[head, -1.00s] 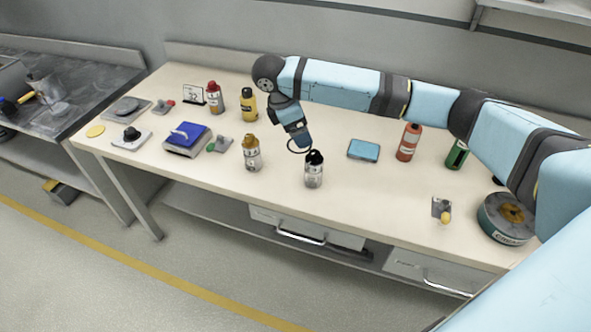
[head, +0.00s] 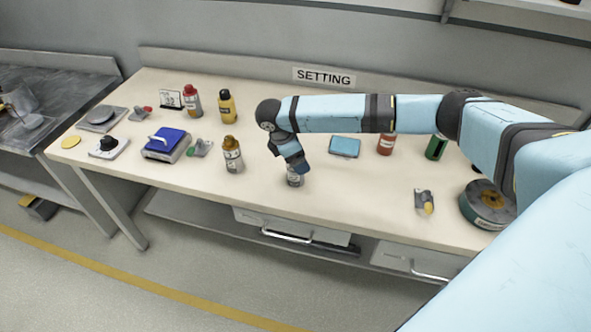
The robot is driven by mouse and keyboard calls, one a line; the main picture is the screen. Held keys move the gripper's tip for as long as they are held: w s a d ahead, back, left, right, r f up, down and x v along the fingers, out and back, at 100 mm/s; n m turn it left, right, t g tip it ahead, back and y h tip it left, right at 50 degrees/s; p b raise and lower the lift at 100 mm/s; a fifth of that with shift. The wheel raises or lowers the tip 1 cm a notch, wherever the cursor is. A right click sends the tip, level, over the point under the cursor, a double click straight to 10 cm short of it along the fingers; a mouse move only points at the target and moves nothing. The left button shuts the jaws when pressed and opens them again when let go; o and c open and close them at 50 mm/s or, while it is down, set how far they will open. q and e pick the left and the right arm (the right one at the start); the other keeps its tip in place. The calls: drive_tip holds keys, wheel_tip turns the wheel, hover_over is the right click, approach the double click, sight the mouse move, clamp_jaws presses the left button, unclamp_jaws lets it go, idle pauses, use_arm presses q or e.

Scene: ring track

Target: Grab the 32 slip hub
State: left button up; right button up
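A small white card (head: 170,98) marked with what looks like 32 stands upright in a dark holder at the back left of the table. Nothing else in view is clearly labelled as a slip hub. My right gripper (head: 297,168), on the arm coming in from the right, points down over a clear bottle (head: 294,180) near the front middle. It hides the bottle's top, and I cannot tell whether its fingers touch or hold the bottle. The card is well to the left of the gripper and farther back. My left gripper is not in view.
Red-capped (head: 193,101), yellow (head: 227,106) and amber-capped (head: 233,155) bottles stand left of my arm. A blue-topped box (head: 168,144) and small fittings lie at the left. A blue pad (head: 345,146) and a round tin (head: 487,205) are at the right.

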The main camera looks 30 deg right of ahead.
drive_tip(key=shift+d+f, duration=0.15)
drive_tip(key=shift+f, duration=0.25)
drive_tip(key=shift+s, duration=0.1)
drive_tip(key=shift+c, duration=0.3)
drive_tip(key=c, duration=1.1)
drive_tip(key=shift+o, duration=0.2)
drive_tip(key=shift+r, duration=0.2)
